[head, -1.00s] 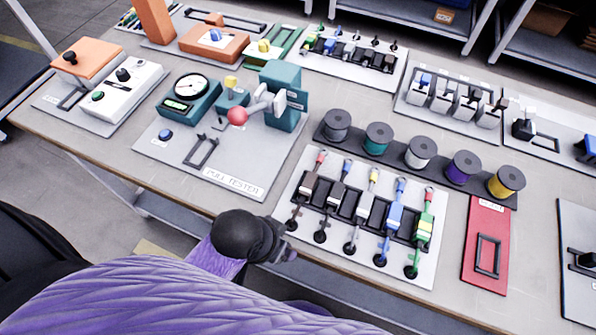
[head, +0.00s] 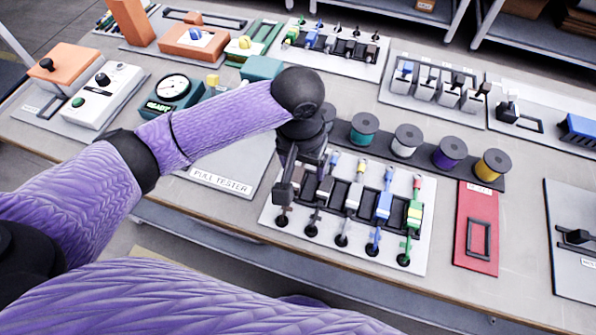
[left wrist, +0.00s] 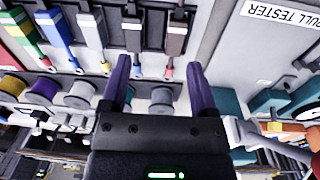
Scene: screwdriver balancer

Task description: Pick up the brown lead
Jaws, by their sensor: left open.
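The brown lead (left wrist: 175,38) lies at one end of a row of several leads in a black rack on a white board (head: 268,209). In the left wrist view it is the rightmost lead, with a red tip; in the head view my gripper partly hides it. My left gripper (head: 288,188) is over that left end of the rack in the head view. In the left wrist view its two purple-sided fingers (left wrist: 160,85) are apart with nothing held between them. The brown lead shows beyond the gap between the fingers. My right gripper is not in view.
Dark grey (head: 325,187), white (head: 352,197), blue (head: 383,206) and green-yellow (head: 413,215) leads stand close beside it. Wire spools (head: 407,141) line the rack's back. The pull tester (head: 262,68) is to the left, partly behind my arm. A red board (head: 477,200) lies right.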

